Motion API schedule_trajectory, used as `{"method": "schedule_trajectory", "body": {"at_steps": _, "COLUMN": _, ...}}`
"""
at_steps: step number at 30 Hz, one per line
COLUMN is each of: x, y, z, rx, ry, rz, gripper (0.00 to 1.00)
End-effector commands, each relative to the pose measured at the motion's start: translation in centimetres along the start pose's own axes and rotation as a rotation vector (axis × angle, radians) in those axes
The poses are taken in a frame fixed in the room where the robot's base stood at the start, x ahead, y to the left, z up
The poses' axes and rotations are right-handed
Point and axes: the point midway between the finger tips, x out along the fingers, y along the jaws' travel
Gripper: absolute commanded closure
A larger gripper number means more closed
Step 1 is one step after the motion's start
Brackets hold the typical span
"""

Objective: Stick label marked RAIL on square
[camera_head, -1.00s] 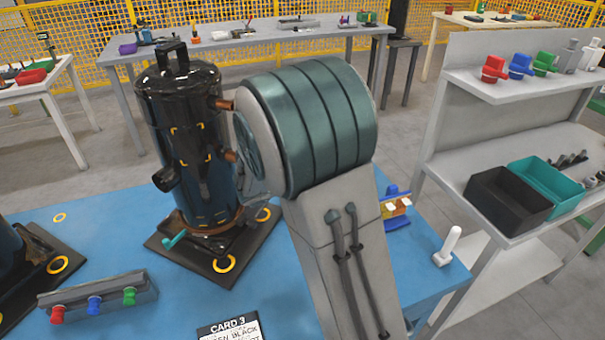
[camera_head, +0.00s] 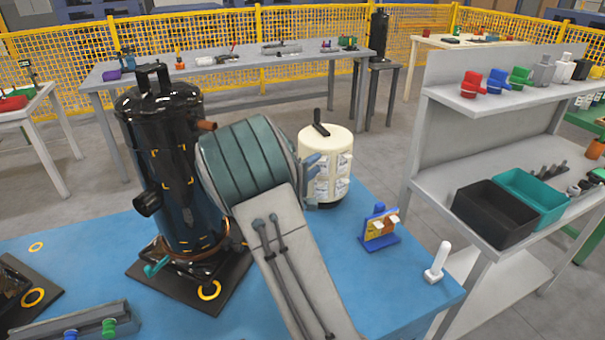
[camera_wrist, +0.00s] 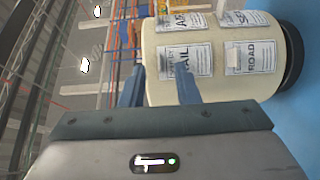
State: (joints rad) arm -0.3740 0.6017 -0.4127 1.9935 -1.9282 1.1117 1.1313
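The RAIL label (camera_wrist: 170,60) is on the side of a cream cylinder (camera_head: 340,150), among other labels; one reads ROAD (camera_wrist: 250,58). The cylinder stands upright on the blue table, and it also shows in the wrist view (camera_wrist: 215,92). My gripper (camera_head: 313,172) points right at the cylinder's side. In the wrist view my gripper (camera_wrist: 157,82) has its fingers apart, one over the RAIL label's lower part and one left of the cylinder. I cannot tell whether it touches. The black compressor (camera_head: 165,125) carries yellow corner marks outlining squares, one of them on its upper front (camera_head: 168,170).
A small stand (camera_head: 380,228) and a white upright piece (camera_head: 438,262) are on the blue table (camera_head: 375,290) at right. A shelf with a black bin (camera_head: 495,213) and a teal bin (camera_head: 535,190) is farther right. A valve block (camera_head: 75,325) is front left.

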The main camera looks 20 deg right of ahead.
Motion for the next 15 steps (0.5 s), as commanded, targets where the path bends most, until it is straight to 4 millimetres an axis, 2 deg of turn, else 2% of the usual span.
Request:
{"method": "schedule_trajectory", "body": {"at_steps": 6, "x": 1.9, "y": 0.0, "z": 0.0, "rx": 0.0, "ry": 0.0, "rz": 0.001, "gripper": 0.71}}
{"method": "schedule_trajectory", "body": {"at_steps": 15, "x": 2.1, "y": 0.0, "z": 0.0, "rx": 0.0, "ry": 0.0, "rz": 0.0, "gripper": 0.71}}
